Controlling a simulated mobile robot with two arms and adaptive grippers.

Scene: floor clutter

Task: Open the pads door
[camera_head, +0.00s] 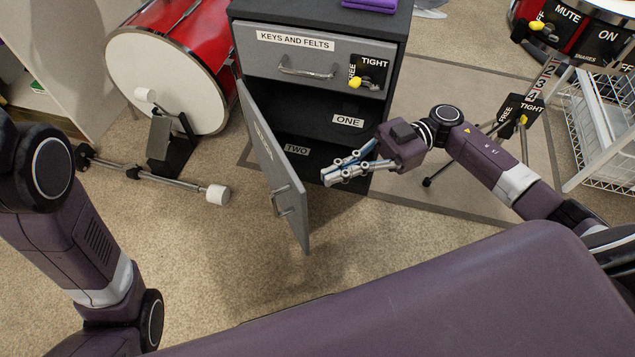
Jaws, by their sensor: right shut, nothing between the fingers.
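The pads door (266,165) is a grey panel on the lower part of a dark cabinet (399,62). It is hinged at the left and stands swung wide open, with its handle (284,200) near its free edge. Its lettering is too oblique to read fully. Inside, shelf labels read ONE (348,121) and TWO (297,150). My right gripper (328,180) is shut and empty, in front of the opening and to the right of the door, apart from the handle. My left arm is at the left edge; its gripper is not in view.
A closed KEYS AND FELTS drawer (318,60) sits above the opening. A red bass drum (165,65) and a pedal with a rod (160,180) stand left of the door. A white wire rack (600,120) stands right. Carpet before the cabinet is clear.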

